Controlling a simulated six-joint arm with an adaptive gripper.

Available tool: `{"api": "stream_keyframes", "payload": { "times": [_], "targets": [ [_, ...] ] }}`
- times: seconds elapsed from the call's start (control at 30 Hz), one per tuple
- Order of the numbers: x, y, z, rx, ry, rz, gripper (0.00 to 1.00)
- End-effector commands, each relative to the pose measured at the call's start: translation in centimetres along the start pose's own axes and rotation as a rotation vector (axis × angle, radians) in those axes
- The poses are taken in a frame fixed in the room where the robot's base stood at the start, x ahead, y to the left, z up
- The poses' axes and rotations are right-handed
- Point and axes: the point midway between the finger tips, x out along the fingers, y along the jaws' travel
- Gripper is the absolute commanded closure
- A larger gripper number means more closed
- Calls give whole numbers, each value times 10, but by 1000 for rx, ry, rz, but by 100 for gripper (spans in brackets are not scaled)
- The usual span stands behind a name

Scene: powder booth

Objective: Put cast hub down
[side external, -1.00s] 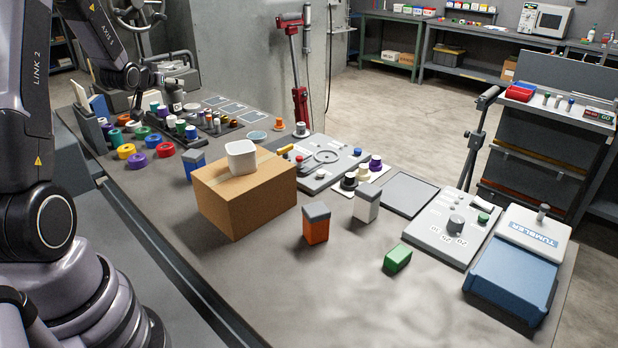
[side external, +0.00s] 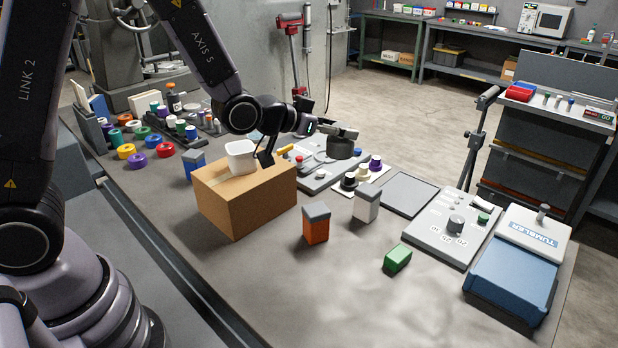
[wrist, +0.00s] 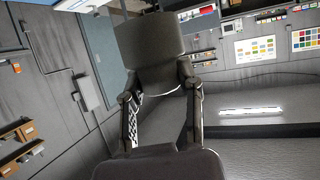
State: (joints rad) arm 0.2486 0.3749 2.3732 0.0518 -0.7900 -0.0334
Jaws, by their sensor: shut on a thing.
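My gripper (side external: 338,136) is in the air over the back part of the bench, beyond the cardboard box. It is shut on a dark grey, rounded part, which I take to be the cast hub (side external: 341,150). The hub hangs clear of the bench, above the grey fixture plate (side external: 318,176). In the wrist view the hub (wrist: 150,38) is broad at its far end, with a narrower part between the two fingers of my gripper (wrist: 160,84). The hub's underside is hidden.
A cardboard box (side external: 245,205) with a white tub (side external: 240,157) on top stands close by. Black, white and purple knobs (side external: 362,172) sit beside the plate. An empty dark square tray (side external: 409,194) lies to the right. Orange (side external: 315,226) and white (side external: 367,205) containers stand in front.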

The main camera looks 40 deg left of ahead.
Motion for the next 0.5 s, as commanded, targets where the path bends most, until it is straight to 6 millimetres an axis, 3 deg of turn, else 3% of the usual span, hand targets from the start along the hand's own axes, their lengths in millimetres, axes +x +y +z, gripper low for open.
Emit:
{"api": "stream_keyframes", "payload": {
  "times": [0.03,0.2,0.5],
  "targets": [
    [-4,30,1,24,1,53,100],
    [-20,100,9,78,-2,179,100],
    [-48,170,21,140,-4,316,100]
  ]
}}
